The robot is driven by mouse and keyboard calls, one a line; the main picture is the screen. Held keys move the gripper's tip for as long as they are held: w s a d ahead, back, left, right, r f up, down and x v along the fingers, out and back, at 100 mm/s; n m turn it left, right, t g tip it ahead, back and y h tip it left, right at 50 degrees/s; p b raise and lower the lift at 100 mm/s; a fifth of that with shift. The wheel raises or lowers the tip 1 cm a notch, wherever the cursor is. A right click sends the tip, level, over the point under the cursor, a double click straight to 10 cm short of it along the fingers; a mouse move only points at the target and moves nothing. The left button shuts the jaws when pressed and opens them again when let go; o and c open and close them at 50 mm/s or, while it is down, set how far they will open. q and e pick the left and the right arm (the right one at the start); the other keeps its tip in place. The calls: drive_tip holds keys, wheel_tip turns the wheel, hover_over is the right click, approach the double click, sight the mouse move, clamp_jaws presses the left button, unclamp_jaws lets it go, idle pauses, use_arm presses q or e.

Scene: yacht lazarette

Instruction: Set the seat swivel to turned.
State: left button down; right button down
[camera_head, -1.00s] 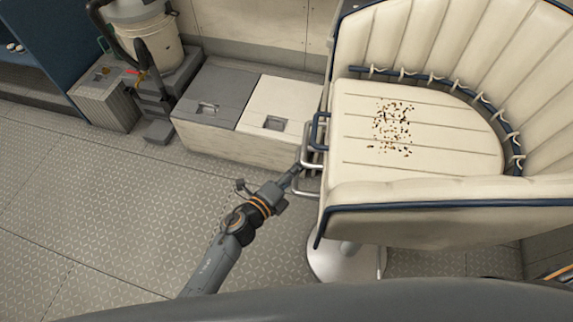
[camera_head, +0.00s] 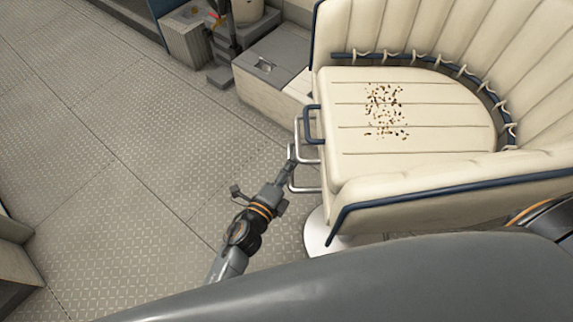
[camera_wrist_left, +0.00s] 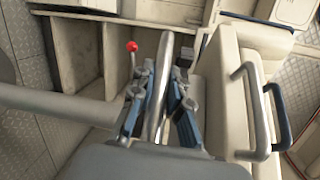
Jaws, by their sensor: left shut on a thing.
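The swivel seat (camera_head: 420,120) is a cream padded tub chair with blue piping, on a white pedestal (camera_head: 318,232). Dark crumbs lie on its cushion. Blue and steel loops stick out from its front edge, on the left in the head view. My left gripper (camera_head: 291,163) is at the steel bars (camera_head: 309,187) there. In the left wrist view my left gripper (camera_wrist_left: 158,108) has its fingers on both sides of a steel bar (camera_wrist_left: 158,75) and is shut on it. Other loops (camera_wrist_left: 252,110) show to the right. My right gripper is out of sight.
Low storage boxes (camera_head: 270,70) stand behind the seat's front. A bucket-like container (camera_head: 240,10) is at the top. A red-knobbed lever (camera_wrist_left: 132,46) shows in the wrist view. Patterned floor (camera_head: 120,150) on the left is clear.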

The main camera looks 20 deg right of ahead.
use_arm(q)
drive_tip(key=shift+s+f, duration=0.15)
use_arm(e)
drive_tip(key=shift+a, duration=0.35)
use_arm(q)
drive_tip(key=c, duration=1.3)
unclamp_jaws()
drive_tip(key=shift+s, duration=0.1)
drive_tip(key=shift+a, duration=0.15)
drive_tip(key=v, duration=1.2)
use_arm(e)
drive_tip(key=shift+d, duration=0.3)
